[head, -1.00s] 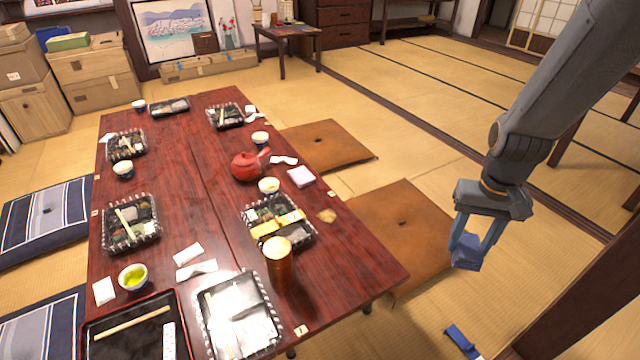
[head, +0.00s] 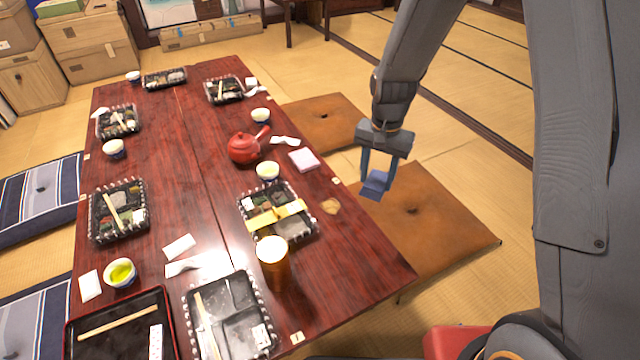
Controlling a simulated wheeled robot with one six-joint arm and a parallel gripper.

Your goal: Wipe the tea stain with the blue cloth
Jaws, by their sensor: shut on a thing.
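The tea stain (head: 331,206) is a small tan patch near the right edge of the dark red table (head: 345,261). My gripper (head: 376,180) is shut on the blue cloth (head: 374,186), which shows between and below the fingers. Gripper and cloth are in the air to the right of the stain, over the brown cushion beside the table. The cloth appears apart from the table.
A bento tray (head: 302,228) and a gold-brown cup (head: 274,268) stand left of the stain. A pink-white napkin stack (head: 304,160), a white tea cup (head: 267,171) and a red teapot (head: 243,149) lie farther back. The brown cushion (head: 425,215) is on the floor.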

